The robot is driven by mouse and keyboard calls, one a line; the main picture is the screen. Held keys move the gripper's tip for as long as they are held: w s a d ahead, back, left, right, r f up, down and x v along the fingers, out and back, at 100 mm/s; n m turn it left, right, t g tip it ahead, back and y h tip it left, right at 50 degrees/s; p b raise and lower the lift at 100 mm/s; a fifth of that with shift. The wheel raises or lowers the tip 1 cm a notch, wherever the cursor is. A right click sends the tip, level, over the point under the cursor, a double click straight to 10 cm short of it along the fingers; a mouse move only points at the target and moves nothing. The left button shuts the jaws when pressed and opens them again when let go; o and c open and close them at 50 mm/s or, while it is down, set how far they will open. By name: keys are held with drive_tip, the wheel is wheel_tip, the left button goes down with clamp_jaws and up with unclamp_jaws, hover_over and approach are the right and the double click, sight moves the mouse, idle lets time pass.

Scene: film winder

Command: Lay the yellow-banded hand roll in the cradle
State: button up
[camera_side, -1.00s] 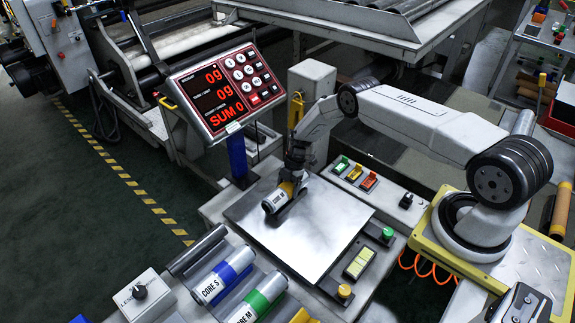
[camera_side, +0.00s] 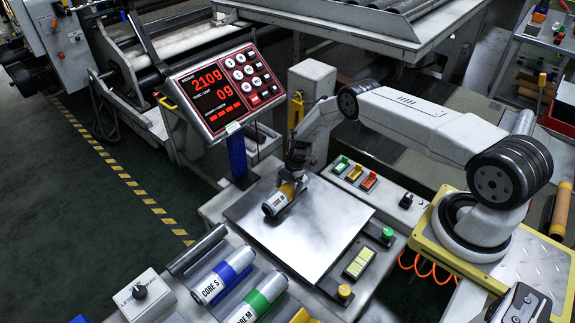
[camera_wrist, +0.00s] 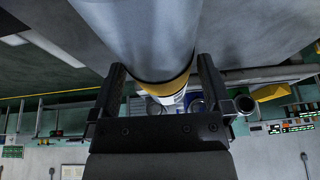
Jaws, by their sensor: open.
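The yellow-banded hand roll (camera_side: 274,204) is a white cylinder with a dark-lettered end label. It lies on the flat metal plate (camera_side: 325,228) in the side view, near the plate's left side. My gripper (camera_side: 291,188) is down at the roll's yellow-banded part. In the wrist view the roll (camera_wrist: 145,35) passes between the two fingers of my gripper (camera_wrist: 162,66), which stand open on either side of it. A rack with roll-shaped slots (camera_side: 186,277) is at the lower left. I cannot tell for certain which part is the cradle.
A blue-banded roll (camera_side: 222,277) and a green-banded roll (camera_side: 257,300) lie in the rack. A display (camera_side: 222,92) behind the plate reads 210g and 0g. Coloured switches (camera_side: 355,173) line the plate's back edge. The plate's middle and right are clear.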

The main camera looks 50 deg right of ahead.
drive_tip(key=shift+v, duration=3.7)
drive_tip(key=shift+w+a+r, duration=0.2)
drive_tip(key=shift+w+r, duration=0.05)
drive_tip(key=shift+r, duration=0.05)
drive_tip(key=w+a+r+m+t+h, duration=0.1)
drive_tip(key=w+a+r+m+t, duration=0.2)
drive_tip(key=r, duration=0.8)
drive_tip(key=w+a+r+m+t+h, duration=0.15)
drive_tip(key=a+r+m+t, duration=0.3)
drive_tip(key=r, duration=0.65)
drive_tip(key=s+a+r+m+g, duration=0.1)
drive_tip(key=s+r+m, duration=0.1)
drive_tip(key=s, duration=0.7)
drive_tip(key=s+a+r+m+g+h, duration=0.1)
drive_tip(key=s+a+r+m+g, duration=0.1)
drive_tip(key=s+m, duration=0.3)
drive_tip(key=s+a+r+m+g+h, duration=0.1)
drive_tip(key=s+r+m, duration=0.1)
drive_tip(key=s, duration=1.1)
drive_tip(key=shift+a+r+m, duration=0.2)
drive_tip(key=shift+a+m, duration=0.2)
drive_tip(key=shift+m, duration=0.35)
